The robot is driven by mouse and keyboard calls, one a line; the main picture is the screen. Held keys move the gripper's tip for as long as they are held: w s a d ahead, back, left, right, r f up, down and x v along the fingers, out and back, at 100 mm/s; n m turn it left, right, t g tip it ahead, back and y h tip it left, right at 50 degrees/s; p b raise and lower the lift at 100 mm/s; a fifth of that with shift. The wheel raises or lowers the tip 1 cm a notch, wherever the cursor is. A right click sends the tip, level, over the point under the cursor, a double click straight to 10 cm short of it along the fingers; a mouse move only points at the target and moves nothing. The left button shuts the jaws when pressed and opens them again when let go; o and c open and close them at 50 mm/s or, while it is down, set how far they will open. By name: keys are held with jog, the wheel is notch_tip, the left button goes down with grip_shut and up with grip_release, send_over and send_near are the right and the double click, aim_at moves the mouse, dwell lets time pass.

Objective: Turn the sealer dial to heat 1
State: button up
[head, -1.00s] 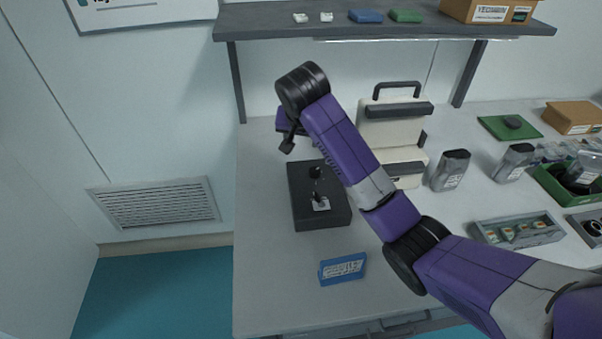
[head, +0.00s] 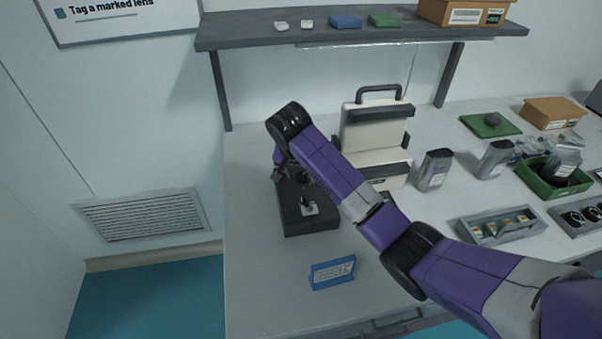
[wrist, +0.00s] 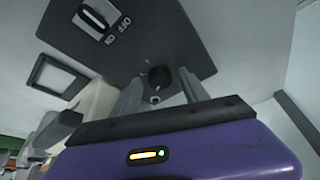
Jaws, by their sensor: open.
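A dark control box (head: 305,222) lies on the table left of the cream sealer body (head: 372,135). My gripper (wrist: 160,84) is open. Its two grey fingers point at the panel, one on each side of the dial; I cannot tell whether they touch it. In the head view my gripper (head: 290,173) is over the box's far part, partly hidden by my arm. No heat marks are readable.
A blue label stand (head: 332,272) stands in front of the box. Grey pouches (head: 435,168), a parts tray (head: 500,226) and a green bin (head: 552,182) are to the right. A shelf (head: 360,37) spans above the back. The table's front left is clear.

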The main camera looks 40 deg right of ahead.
grip_shut()
jog(key=shift+p, duration=0.3)
jog(key=shift+r+n+t+p, duration=0.1)
jog(key=shift+n+t+p, duration=0.2)
jog(key=shift+n+p, duration=0.65)
jog(key=n+t+y+p, duration=0.1)
jog(key=n+p, duration=0.1)
jog(key=n, duration=0.1)
jog(key=shift+s+d+n, duration=0.1)
jog(key=shift+n, duration=0.25)
jog(key=n+y+p, duration=0.1)
jog(key=n, duration=0.2)
jog(key=shift+d+y+p, duration=0.1)
jog(key=shift+y+p, duration=0.2)
jog(key=shift+d+n+t+y+p, duration=0.1)
jog(key=shift+n+t+y+p, duration=0.4)
jog(key=shift+n, duration=1.1)
